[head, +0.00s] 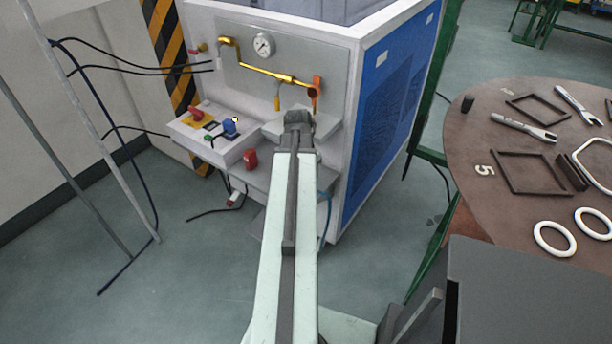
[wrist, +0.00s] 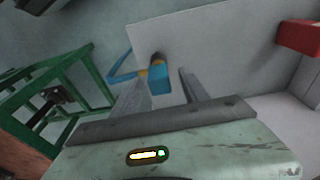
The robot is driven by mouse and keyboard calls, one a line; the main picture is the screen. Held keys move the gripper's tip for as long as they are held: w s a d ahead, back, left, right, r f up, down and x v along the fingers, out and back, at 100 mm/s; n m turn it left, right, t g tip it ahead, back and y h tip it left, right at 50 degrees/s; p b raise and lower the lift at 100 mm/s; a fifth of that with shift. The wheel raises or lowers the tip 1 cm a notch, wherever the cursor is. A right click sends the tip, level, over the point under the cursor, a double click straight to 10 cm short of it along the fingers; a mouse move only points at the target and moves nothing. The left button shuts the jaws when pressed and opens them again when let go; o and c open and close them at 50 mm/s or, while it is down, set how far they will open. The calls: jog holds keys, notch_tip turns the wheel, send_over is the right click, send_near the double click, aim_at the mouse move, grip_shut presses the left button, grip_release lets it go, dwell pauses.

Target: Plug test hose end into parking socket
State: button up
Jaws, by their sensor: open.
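The test hose end, a blue piece with yellow-orange bands (wrist: 158,78), shows in the wrist view between the two fingers of my open gripper (wrist: 165,76). Space shows between it and the right finger; I cannot tell whether the left one touches it. A dark round fitting (wrist: 157,58), possibly the parking socket, sits right at its far end on a pale panel. How deep the hose end sits is unclear. The blue hose (wrist: 122,72) bends off left. In the head view, my gripper (head: 298,119) is before the generator's front, and blue hose (head: 327,208) hangs below right.
The generator cabinet (head: 375,110) has a gauge (head: 264,45), brass piping (head: 262,72) and a control box (head: 205,130). A red part (head: 250,160) is left of my arm, and a red part (wrist: 300,38) shows in the wrist view. A round table (head: 470,150) with tools stands right.

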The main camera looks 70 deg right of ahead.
jog(key=r+p, duration=0.5)
jog(key=a+r+p, duration=0.1)
jog(key=r+p, duration=0.1)
jog(key=shift+w+r, duration=0.15)
jog(key=shift+r, duration=0.25)
jog(key=shift+f, duration=0.1)
jog(key=w+a+r+n+t+p, duration=0.15)
jog(key=w+a+n, duration=0.25)
jog(key=w+a, duration=0.8)
jog(key=w+a+r+n+g+p, duration=0.1)
jog(key=w+a+r+n+p, duration=0.15)
jog(key=w+a, duration=1)
jog(key=w+a+n+p, duration=0.1)
jog(key=w+a+n, duration=0.2)
jog(key=a, duration=0.7)
jog(key=w+a+r+n+y+p, duration=0.1)
jog(key=w+a+n, duration=0.2)
jog(key=a+n, duration=0.3)
jog(key=w+a+r+n, duration=0.1)
jog(key=w+a+n, duration=0.2)
jog(key=a, duration=1.2)
jog(key=shift+w+a+r+n+y+p, duration=0.25)
jog(key=shift+w+n+y+p, duration=0.15)
jog(key=shift+n, duration=0.75)
